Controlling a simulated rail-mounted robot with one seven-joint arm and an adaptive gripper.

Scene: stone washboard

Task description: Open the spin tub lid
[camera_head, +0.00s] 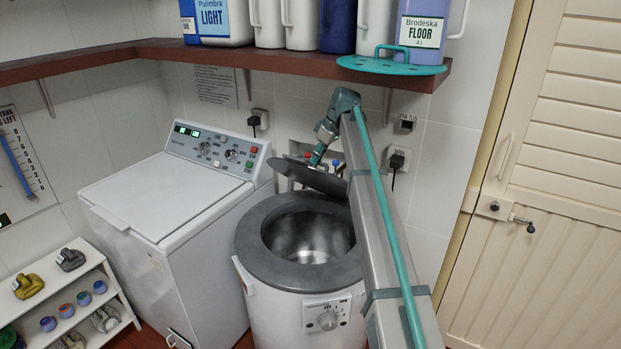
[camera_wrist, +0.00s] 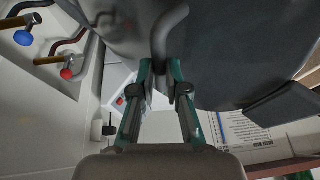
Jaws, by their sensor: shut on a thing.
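The spin tub (camera_head: 300,275) is a white drum with a dark grey top ring and an open round mouth showing a shiny metal inside. Its dark grey lid (camera_head: 318,178) stands raised and tilted behind the mouth, partly hidden at the right by my arm. My gripper (camera_head: 318,156) is at the lid's upper side. In the wrist view, my gripper's two fingers (camera_wrist: 160,85) are shut on the lid's curved grey handle (camera_wrist: 164,35). The lid's grey surface (camera_wrist: 235,50) fills the upper right of that view.
A white washing machine (camera_head: 165,195) stands close at the left. A brown shelf (camera_head: 270,62) with bottles and a teal perforated disc (camera_head: 392,66) overhangs the tub. Blue-knobbed (camera_wrist: 23,38) and red-knobbed (camera_wrist: 66,73) taps are on the wall. A cream door (camera_head: 545,200) is at the right.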

